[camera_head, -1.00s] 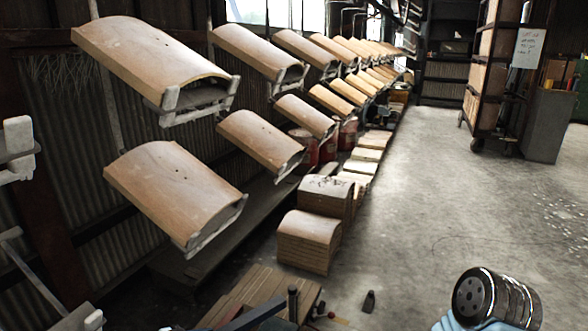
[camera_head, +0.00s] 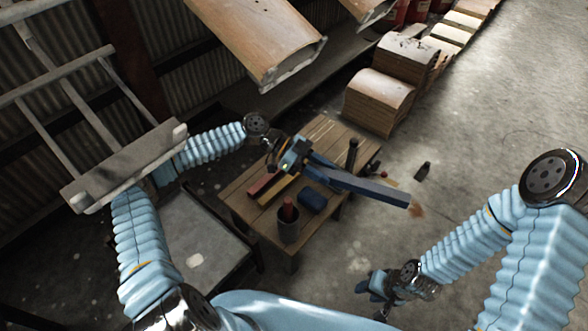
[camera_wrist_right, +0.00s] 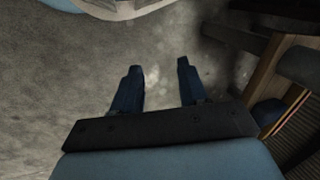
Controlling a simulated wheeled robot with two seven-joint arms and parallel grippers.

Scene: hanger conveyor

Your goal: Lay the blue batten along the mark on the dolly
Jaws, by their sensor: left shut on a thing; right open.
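The blue batten (camera_head: 368,187) is a long dark-blue bar in the head view. My left gripper (camera_head: 296,158) is shut on it near its left end, over the wooden table (camera_head: 237,190). The batten slants down to the right, and its right end sticks out past the table edge. I cannot tell whether it touches the tabletop. A low grey platform (camera_head: 190,238) stands left of the table; I cannot tell whether this is the dolly, and no mark is clear. My right gripper (camera_head: 380,290) is open and empty over the floor, also in the right wrist view (camera_wrist_right: 158,68).
On the table are a red bar (camera_head: 268,181), a yellow bar (camera_head: 277,190), a blue block (camera_head: 312,201) and a grey cup (camera_head: 289,228) holding something red. A grey hanger frame (camera_head: 125,165) hangs at left. Stacked curved boards (camera_head: 378,102) stand behind.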

